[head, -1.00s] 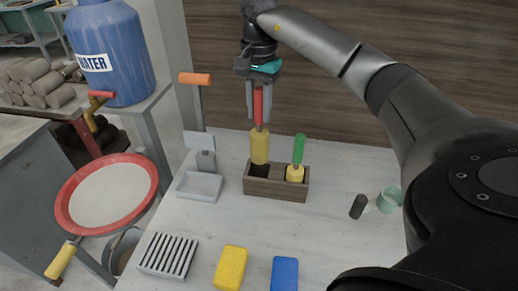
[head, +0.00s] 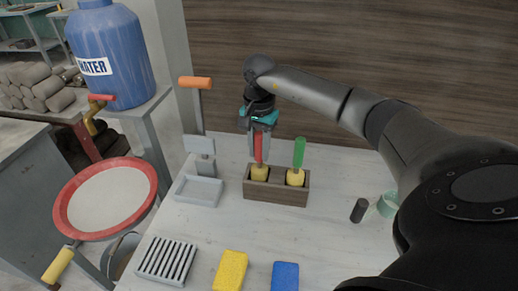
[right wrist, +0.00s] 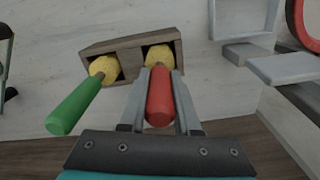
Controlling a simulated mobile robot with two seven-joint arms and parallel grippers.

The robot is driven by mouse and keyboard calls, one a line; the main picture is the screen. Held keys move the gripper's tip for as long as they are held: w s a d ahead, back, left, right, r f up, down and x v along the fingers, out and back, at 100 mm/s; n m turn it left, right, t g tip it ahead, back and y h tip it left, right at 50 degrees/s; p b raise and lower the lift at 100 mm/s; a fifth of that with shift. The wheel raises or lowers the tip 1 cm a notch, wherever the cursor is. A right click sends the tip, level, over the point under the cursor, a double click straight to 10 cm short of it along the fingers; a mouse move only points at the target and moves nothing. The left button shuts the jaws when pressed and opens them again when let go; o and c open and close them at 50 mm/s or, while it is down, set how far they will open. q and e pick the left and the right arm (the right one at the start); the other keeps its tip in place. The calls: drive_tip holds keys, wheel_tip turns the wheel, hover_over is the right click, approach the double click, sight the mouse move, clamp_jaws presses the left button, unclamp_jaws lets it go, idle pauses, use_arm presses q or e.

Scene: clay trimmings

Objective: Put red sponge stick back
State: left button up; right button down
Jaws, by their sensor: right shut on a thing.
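The red sponge stick (head: 258,149) stands upright with its yellow sponge end down in the left compartment of the wooden holder (head: 276,192). My right gripper (head: 258,152) is shut on its red handle from above. In the right wrist view the red handle (right wrist: 160,98) lies between the two fingers (right wrist: 160,100), and its sponge sits inside the compartment. How deep the sponge reaches is hidden. The green sponge stick (head: 299,152) stands in the right compartment; it also shows in the right wrist view (right wrist: 75,108). My left gripper is not in view.
A grey tray with an orange-handled tool (head: 199,190) stands left of the holder. A slotted rack (head: 168,258), a yellow sponge (head: 230,270) and a blue sponge (head: 285,276) lie in front. A dark cylinder (head: 359,210) and a green cup (head: 387,204) are to the right.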

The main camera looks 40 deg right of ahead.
drive_tip(key=shift+f, duration=0.15)
drive_tip(key=c, duration=0.6)
unclamp_jaws()
drive_tip(key=shift+r, duration=0.35)
wheel_tip(320, 180, up, 12)
drive_tip(key=shift+f+p, duration=0.15)
drive_tip(key=shift+p, duration=0.2)
drive_tip(key=shift+f, duration=0.1)
